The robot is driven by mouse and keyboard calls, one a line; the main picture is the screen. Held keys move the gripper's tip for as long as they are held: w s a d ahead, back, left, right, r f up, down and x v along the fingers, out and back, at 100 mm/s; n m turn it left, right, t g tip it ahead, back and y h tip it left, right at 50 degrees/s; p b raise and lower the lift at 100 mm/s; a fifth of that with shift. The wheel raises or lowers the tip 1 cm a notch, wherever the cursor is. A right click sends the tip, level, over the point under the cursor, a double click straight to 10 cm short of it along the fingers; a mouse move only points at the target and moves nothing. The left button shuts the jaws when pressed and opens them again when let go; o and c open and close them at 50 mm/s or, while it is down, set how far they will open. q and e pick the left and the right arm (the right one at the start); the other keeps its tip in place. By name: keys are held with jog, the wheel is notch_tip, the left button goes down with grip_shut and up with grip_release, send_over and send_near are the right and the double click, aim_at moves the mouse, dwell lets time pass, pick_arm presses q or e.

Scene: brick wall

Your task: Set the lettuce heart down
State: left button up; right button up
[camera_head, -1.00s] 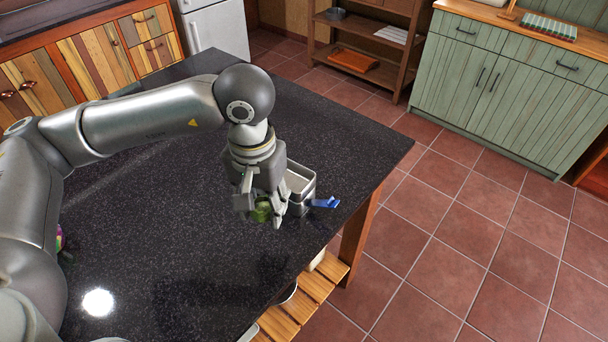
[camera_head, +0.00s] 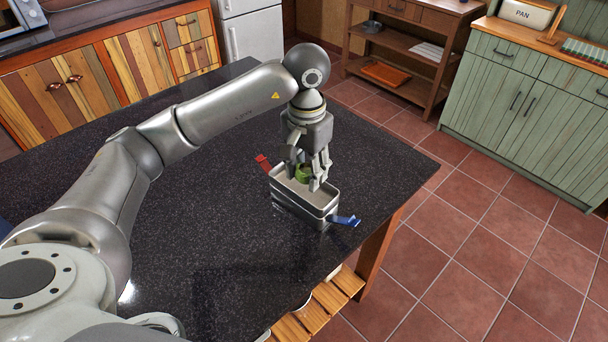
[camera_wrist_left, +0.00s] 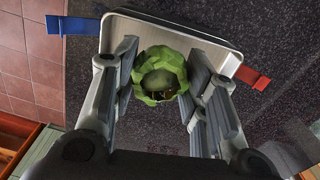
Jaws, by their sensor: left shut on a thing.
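The green lettuce heart (camera_head: 303,173) is between the fingers of my left gripper (camera_head: 311,176), which is shut on it. It also shows in the left wrist view (camera_wrist_left: 160,75), with the gripper's fingers (camera_wrist_left: 165,88) on both sides. The gripper points down over a rectangular metal tin (camera_head: 300,211) with a pale inside. The tin (camera_wrist_left: 215,52) lies behind the lettuce in the wrist view. Whether the lettuce touches the tin's floor I cannot tell. My right gripper is not in view.
The tin has a red handle or clip (camera_head: 263,162) at one end and a blue one (camera_head: 346,220) at the other. It stands near the right edge of the dark speckled counter (camera_head: 215,215). The counter left of it is clear.

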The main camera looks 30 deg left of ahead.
aim_at(304, 190)
pick_arm(q)
jog(key=shift+w+a+f, duration=0.25)
jog(key=shift+a+f, duration=0.1)
jog(key=shift+f, duration=0.15)
jog(key=f, duration=0.1)
jog(key=f+p, duration=0.1)
jog(key=p, duration=0.1)
jog(key=shift+w+a+f, duration=0.15)
jog(key=shift+a+f, duration=0.1)
jog(key=shift+f, duration=0.65)
jog(key=shift+f, duration=0.1)
jog(key=shift+f, duration=0.15)
jog(key=o, duration=0.9)
jog(key=shift+o, duration=0.2)
